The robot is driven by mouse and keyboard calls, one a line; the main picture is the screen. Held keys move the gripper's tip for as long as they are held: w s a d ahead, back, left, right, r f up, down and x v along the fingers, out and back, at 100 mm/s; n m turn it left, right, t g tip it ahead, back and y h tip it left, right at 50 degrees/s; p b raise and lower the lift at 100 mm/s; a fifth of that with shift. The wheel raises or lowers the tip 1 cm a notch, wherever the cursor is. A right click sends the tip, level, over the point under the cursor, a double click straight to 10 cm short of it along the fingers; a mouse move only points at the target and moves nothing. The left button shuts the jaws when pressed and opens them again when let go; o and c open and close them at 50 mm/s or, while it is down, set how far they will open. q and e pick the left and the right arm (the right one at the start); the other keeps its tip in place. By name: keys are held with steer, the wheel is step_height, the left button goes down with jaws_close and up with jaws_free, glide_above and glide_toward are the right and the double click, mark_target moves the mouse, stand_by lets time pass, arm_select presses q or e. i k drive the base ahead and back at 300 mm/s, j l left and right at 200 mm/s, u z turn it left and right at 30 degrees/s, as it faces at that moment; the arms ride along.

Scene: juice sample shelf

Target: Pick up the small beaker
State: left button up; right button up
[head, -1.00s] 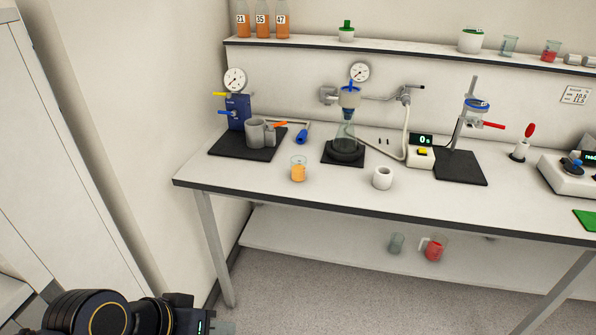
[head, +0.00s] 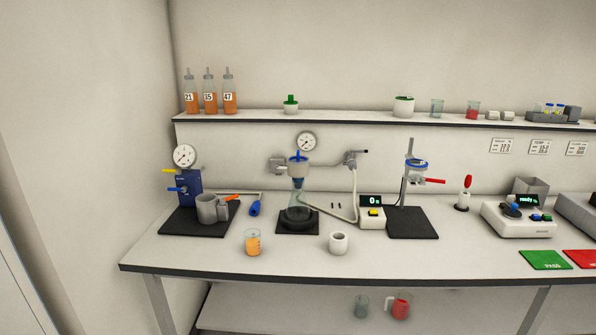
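A small glass beaker (head: 253,242) with orange liquid stands upright on the front left part of the white bench. Other beakers also show: an empty clear one (head: 437,108) and one with red contents (head: 473,110) on the upper shelf, and a clear one (head: 361,305) and a red-filled jug (head: 400,306) on the lower shelf. I cannot tell by size alone which is the small beaker. Neither of my grippers is in the head view.
On the bench (head: 200,258) stand a blue press with a gauge (head: 186,188), a filter flask (head: 298,208), a white cup (head: 338,243), a clamp stand (head: 412,222) and a white instrument (head: 518,218). Numbered bottles (head: 209,95) stand on the upper shelf. The front bench strip is mostly clear.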

mark_target(253, 242)
steer(key=i+l+u, duration=0.35)
steer(key=i, duration=0.25)
steer(key=i+l+u, duration=0.3)
steer(key=i+l, duration=0.2)
steer(key=l, duration=0.15)
